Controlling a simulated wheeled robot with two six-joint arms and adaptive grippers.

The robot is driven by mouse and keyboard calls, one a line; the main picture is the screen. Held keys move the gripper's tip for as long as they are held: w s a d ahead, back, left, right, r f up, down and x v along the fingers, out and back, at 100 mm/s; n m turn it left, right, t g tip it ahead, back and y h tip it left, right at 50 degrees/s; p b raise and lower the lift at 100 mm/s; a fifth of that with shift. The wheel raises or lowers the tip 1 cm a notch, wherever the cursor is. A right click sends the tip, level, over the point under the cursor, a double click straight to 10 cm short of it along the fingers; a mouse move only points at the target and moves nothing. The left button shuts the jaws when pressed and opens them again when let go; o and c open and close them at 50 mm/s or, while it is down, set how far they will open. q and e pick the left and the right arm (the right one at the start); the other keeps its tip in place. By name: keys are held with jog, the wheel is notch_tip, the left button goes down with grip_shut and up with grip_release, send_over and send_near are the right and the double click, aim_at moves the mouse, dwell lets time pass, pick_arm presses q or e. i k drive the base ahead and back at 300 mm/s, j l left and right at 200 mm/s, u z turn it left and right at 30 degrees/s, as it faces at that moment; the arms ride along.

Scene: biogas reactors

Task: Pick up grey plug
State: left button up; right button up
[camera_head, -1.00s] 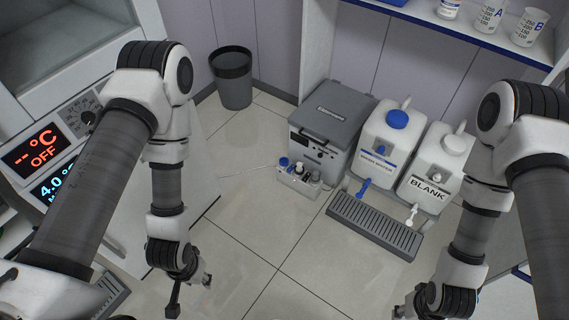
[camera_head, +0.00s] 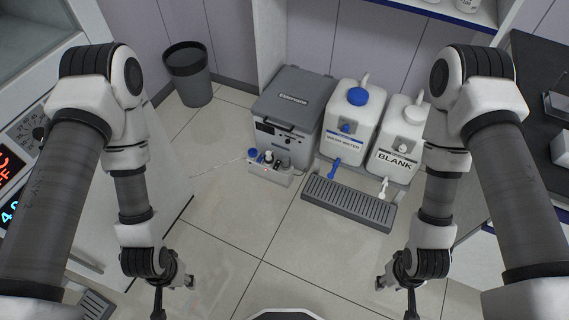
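A small white box (camera_head: 262,172) stands on the floor at the front of a grey chest, with small plugs or caps on top. One is blue (camera_head: 254,155), one is whitish with dark, and one looks grey (camera_head: 285,163). They are too small to tell clearly which is the grey plug. My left gripper (camera_head: 174,291) is low at the left, in front of the box and to its left. My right gripper (camera_head: 396,291) is low at the right, below the drip tray in the picture. Both are apart from the box, and their fingers are too unclear to judge.
The grey chest (camera_head: 293,100) stands behind the box. Two white canisters, one with a blue cap (camera_head: 352,118) and one marked BLANK (camera_head: 397,140), stand right of it above a slotted drip tray (camera_head: 345,204). A dark bin (camera_head: 188,75) stands back left. The tiled floor between my arms is clear.

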aim_at(286, 165)
jog(key=i+l+z, duration=0.5)
jog(key=i+z, duration=0.2)
jog(key=i, duration=0.1)
